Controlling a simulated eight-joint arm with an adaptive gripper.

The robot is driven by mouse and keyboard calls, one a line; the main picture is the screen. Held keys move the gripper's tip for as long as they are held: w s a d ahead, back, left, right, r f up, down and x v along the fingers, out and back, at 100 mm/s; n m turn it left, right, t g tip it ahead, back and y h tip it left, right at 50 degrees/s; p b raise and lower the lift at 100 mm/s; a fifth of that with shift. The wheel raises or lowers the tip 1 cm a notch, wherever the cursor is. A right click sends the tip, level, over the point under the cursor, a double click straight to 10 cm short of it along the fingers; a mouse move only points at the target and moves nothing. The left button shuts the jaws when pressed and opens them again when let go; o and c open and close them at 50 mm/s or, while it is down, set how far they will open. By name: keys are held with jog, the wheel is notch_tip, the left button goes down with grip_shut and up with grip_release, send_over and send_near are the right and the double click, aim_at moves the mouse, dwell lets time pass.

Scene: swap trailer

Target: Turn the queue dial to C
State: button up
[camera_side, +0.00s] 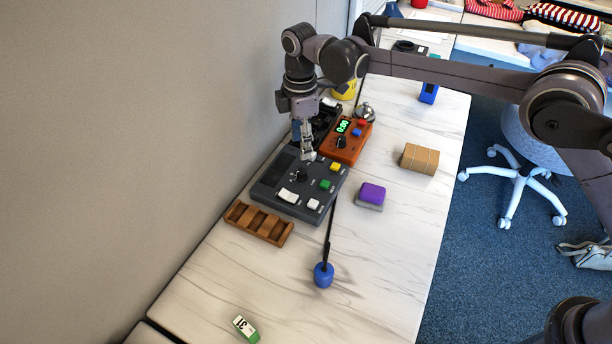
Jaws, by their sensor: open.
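A dark grey control box (270,186) lies on the white marbled table near the wall. A round black dial (301,175) sits on its top; its letters and pointer setting are too small to read. Yellow, green and white buttons and a white switch (288,195) are also on the box. My gripper (308,154) points down over the back part of the box, just behind the dial in the picture. It is open, and I see nothing held in it. Whether its fingertips touch the box, I cannot tell.
An orange box (352,148) with a green display stands right behind the grey box. A wooden rack (258,223) is in front. A purple block (372,194), brown block (419,158) and blue stand (323,276) with an upright black rod are on the right. The front table is mostly clear.

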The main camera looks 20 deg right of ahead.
aim_at(302, 171)
notch_tip(302, 171, down, 9)
jog(key=shift+f, duration=0.15)
dwell(0.4)
grip_shut()
